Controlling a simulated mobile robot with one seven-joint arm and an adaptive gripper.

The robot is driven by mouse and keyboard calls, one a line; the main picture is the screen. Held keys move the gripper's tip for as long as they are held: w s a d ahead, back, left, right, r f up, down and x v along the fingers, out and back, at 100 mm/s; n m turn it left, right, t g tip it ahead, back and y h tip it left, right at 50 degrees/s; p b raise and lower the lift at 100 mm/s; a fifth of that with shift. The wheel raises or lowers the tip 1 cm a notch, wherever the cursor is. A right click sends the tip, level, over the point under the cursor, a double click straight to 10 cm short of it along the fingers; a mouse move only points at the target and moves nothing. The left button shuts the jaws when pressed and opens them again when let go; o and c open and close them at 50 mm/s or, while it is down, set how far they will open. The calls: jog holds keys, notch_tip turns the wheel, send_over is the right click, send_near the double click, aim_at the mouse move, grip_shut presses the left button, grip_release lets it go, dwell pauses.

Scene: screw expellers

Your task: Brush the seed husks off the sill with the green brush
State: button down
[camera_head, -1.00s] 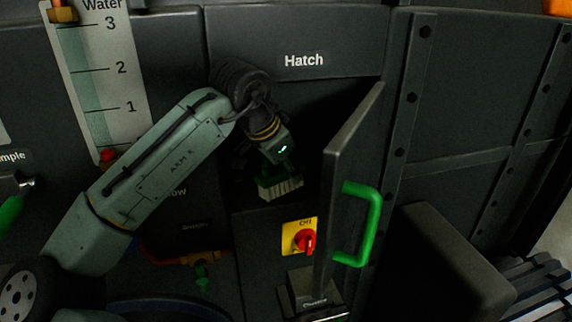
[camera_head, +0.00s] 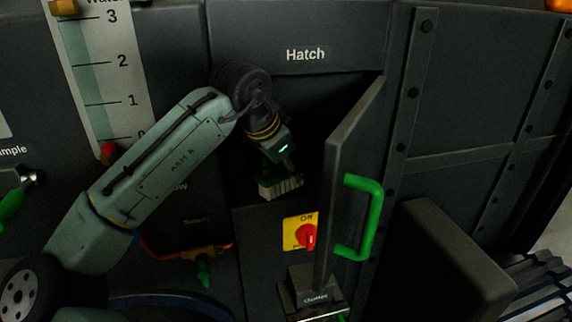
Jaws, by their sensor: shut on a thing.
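The green brush (camera_head: 281,188) with pale bristles is at the mouth of the open hatch, bristles down at the level of the sill. My gripper (camera_head: 276,167) is shut on the brush from above; its fingers are dark and partly lost in shadow. The sill (camera_head: 262,204) is the lower edge of the hatch opening, and the bristles appear to be at or on it. I cannot make out any seed husks in the dark opening.
The hatch door (camera_head: 347,165) with a green handle (camera_head: 370,218) stands open, close to the right of my gripper. A red rotary switch (camera_head: 308,238) on a yellow plate is below the sill. A dark box (camera_head: 445,265) stands at right.

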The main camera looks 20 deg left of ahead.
aim_at(303, 165)
jog(key=shift+f, duration=0.3)
jog(key=shift+w+d+p, duration=0.15)
jog(key=shift+w+d, duration=0.3)
jog(key=shift+d, duration=0.2)
jog(key=shift+w+d+p, duration=0.15)
jog(key=shift+w+d, duration=0.25)
jog(key=shift+d, duration=0.2)
jog(key=shift+w+d, duration=0.3)
jog(key=shift+d, duration=0.15)
jog(key=shift+f, duration=0.1)
jog(key=shift+s+a+p, duration=0.25)
jog(key=shift+s+a, duration=0.35)
jog(key=shift+a, duration=0.3)
jog(key=shift+s+a+p, duration=0.25)
jog(key=shift+s+a, duration=0.35)
jog(key=shift+a, duration=0.25)
